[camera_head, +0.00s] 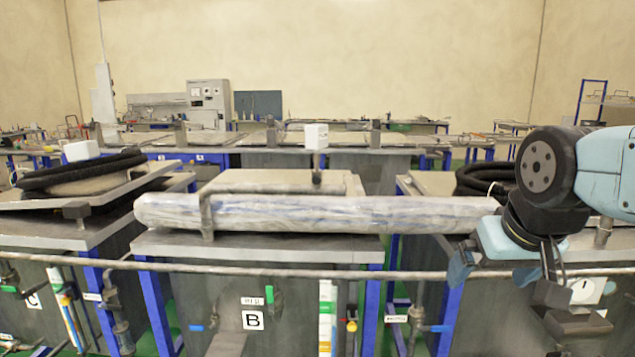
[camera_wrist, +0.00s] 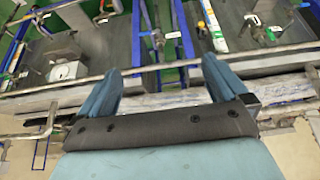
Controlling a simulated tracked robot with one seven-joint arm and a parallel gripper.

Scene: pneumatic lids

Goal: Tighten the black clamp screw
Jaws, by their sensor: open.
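My gripper (camera_head: 494,268) hangs at the right of the head view, in front of the bench, fingers pointing down. In the wrist view its two blue fingers (camera_wrist: 162,86) stand wide apart, with nothing held between them. I cannot single out the black clamp screw with certainty. A small dark fitting (camera_head: 317,178) sits below a white box on the middle tank's lid. A dark block (camera_head: 75,210) sits at the front of the left lid. Both are well to the left of my gripper. My arm hides part of the right tank.
A long plastic-wrapped roll (camera_head: 330,214) lies across the middle tank, its right end near my gripper. A horizontal pipe (camera_head: 240,269) runs along the tank fronts. Tank B (camera_head: 270,300) has valves and blue posts below. Black hose (camera_head: 85,170) lies coiled on the left lid.

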